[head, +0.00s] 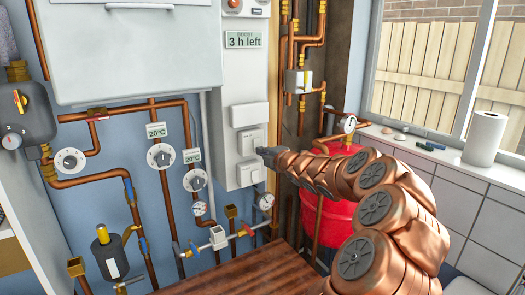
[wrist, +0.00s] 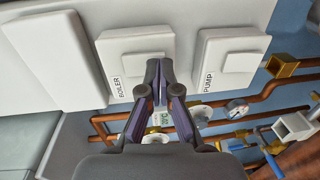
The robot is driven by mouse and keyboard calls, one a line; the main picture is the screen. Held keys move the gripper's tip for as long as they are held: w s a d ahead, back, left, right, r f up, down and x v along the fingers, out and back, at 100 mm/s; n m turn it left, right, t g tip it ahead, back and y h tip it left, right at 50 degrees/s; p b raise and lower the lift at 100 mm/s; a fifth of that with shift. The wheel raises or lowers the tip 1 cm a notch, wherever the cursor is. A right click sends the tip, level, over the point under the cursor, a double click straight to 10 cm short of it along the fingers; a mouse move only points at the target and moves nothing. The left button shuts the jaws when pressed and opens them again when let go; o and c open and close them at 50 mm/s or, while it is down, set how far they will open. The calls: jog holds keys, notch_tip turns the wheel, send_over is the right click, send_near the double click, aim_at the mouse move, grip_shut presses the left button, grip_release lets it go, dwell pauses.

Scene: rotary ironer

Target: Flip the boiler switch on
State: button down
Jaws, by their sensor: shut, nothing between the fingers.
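The boiler switch (wrist: 112,50) is a white square plate with a raised rocker and the label BOILER in the wrist view. In the head view it is the middle plate (head: 241,143) on the white wall panel. My gripper (wrist: 160,70) is shut and empty, its dark fingertips at the rocker's near edge. I cannot tell whether they touch it. The fingers hide part of the plate's edge. In the head view my gripper (head: 261,151) is just right of the plate, coming from the right. The rocker's on or off position is not clear.
The pump switch (wrist: 210,75) sits beside the boiler switch, below it in the head view. A blank white cover (head: 249,115) is above. Copper pipes (head: 160,190), valves and gauges lie below and left. A red tank (head: 335,220) stands behind my arm.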

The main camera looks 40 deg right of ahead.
dwell(0.4)
jog(key=b, duration=0.4)
jog(key=shift+w+d+f+t, duration=0.15)
jog(key=shift+w+f+t, duration=0.15)
jog(key=shift+f, duration=0.1)
jog(key=shift+r, duration=0.3)
jog(key=s+f+b, duration=0.1)
jog(key=s+b, duration=0.3)
jog(key=s, duration=1)
jog(key=shift+a+f, duration=0.35)
jog(key=shift+a, duration=0.05)
jog(key=shift+w, duration=0.1)
